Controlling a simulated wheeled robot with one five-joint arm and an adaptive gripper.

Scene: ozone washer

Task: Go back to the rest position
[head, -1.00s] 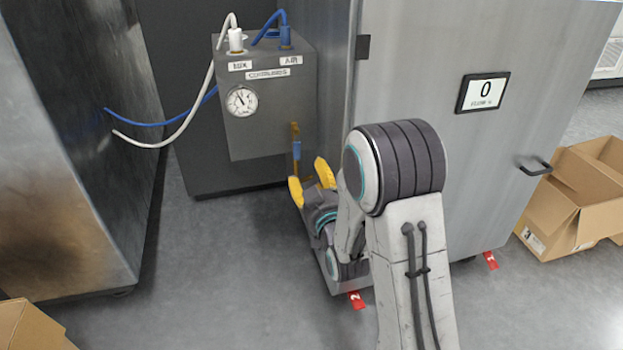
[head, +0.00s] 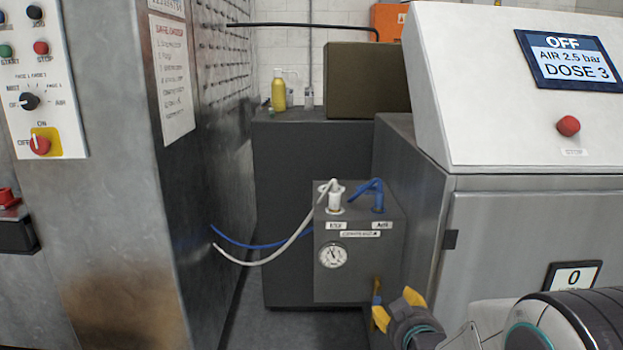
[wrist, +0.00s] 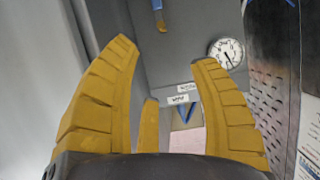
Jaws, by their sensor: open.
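My gripper (head: 397,308) has yellow fingers and shows at the lower middle right of the head view. It stands in front of the lower right part of a grey box with a gauge (head: 357,250). In the wrist view its fingers (wrist: 162,62) are spread, with nothing between them. A brass-coloured fitting (head: 376,291) hangs at the box's right side, just left of the fingers in the head view. The fitting also shows beyond the fingers in the wrist view (wrist: 161,22). I cannot tell the exact gap. No rest position is marked in view.
A white and a blue hose (head: 262,246) run from the box to the metal cabinet (head: 110,200) at left. A machine with a screen reading OFF (head: 572,60) stands at right, close to my arm. A yellow bottle (head: 278,90) stands on the dark cabinet behind.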

